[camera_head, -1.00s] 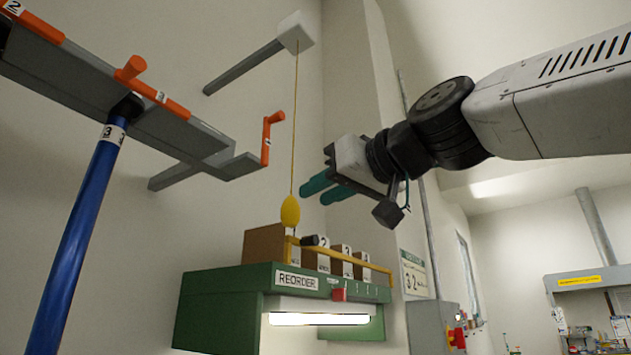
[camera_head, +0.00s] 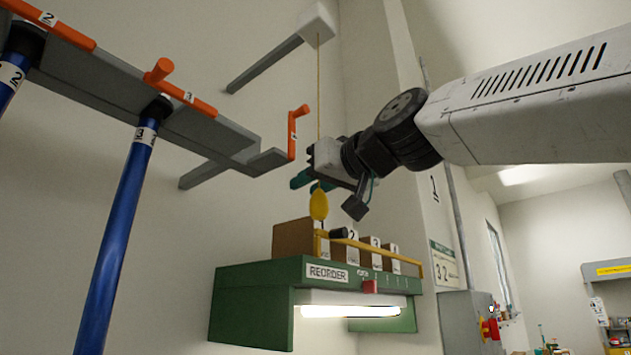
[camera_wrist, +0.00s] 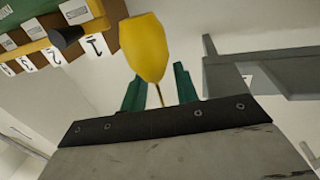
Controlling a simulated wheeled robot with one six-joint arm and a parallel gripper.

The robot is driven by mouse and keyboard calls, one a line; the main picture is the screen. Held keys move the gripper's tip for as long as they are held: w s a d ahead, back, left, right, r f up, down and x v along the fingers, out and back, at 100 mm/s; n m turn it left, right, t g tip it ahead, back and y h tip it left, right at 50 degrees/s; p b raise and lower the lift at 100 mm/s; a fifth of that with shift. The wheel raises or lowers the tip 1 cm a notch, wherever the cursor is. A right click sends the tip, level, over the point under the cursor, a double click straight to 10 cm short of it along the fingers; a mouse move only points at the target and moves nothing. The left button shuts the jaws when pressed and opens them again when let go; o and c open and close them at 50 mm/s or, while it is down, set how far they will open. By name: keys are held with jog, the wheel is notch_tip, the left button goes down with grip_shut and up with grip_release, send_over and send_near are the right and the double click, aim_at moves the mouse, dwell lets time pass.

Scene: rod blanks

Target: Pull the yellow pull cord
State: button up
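The yellow pull cord (camera_head: 318,85) hangs from a white box on a grey wall bracket and ends in a yellow bulb (camera_head: 319,204). My gripper (camera_head: 312,182) is just above the bulb, and its hand hides part of the cord in the head view. In the wrist view the bulb (camera_wrist: 146,48) is large and overlaps one of my green fingers. The two fingers (camera_wrist: 160,90) stand apart, and a short piece of cord shows in the gap between them. I cannot tell whether either finger touches the cord.
A green shelf unit (camera_head: 253,288) marked REORDER stands below the bulb, with brown boxes (camera_head: 292,240) and a yellow rail (camera_head: 372,247). A grey rack (camera_head: 185,132) with orange handles (camera_head: 292,132) and blue rods (camera_head: 115,240) is close on the left.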

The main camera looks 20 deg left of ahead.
jog(key=shift+c, duration=0.3)
grip_shut()
jog(key=shift+f, duration=0.85)
jog(key=shift+o, duration=0.3)
grip_release()
jog(key=shift+f, duration=0.1)
jog(key=v, duration=0.7)
jog(key=shift+s+d, duration=0.2)
jog(key=shift+d, duration=0.15)
